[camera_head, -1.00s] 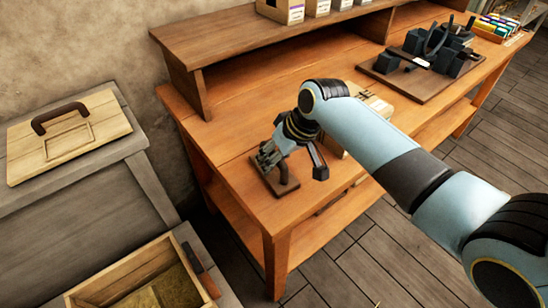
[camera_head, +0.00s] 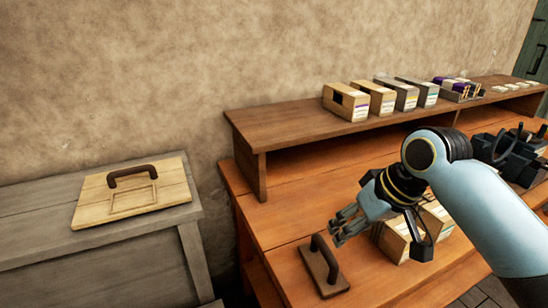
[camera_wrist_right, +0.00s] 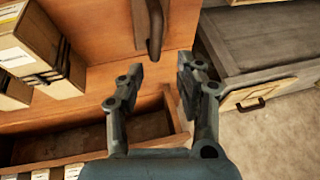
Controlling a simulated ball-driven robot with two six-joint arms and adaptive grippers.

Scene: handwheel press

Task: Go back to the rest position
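My right gripper (camera_head: 345,224) is above the orange-brown workbench, reaching in from the right. Its two fingers are spread, and it is open and empty in the right wrist view (camera_wrist_right: 160,78). A small dark wooden plate with an upright brown handle (camera_head: 325,262) lies on the bench just in front of and below the fingertips. The handle (camera_wrist_right: 150,28) also shows beyond the fingertips in the wrist view, with a gap between. My left gripper is in neither view.
The bench (camera_head: 285,225) carries a raised shelf (camera_head: 290,128) with several labelled boxes (camera_head: 346,102). Pale boxes (camera_head: 397,238) stand close beside my right gripper. Dark press parts (camera_head: 505,155) are further right. A light wooden lid with a handle (camera_head: 130,192) lies on the grey table (camera_head: 110,268) at left.

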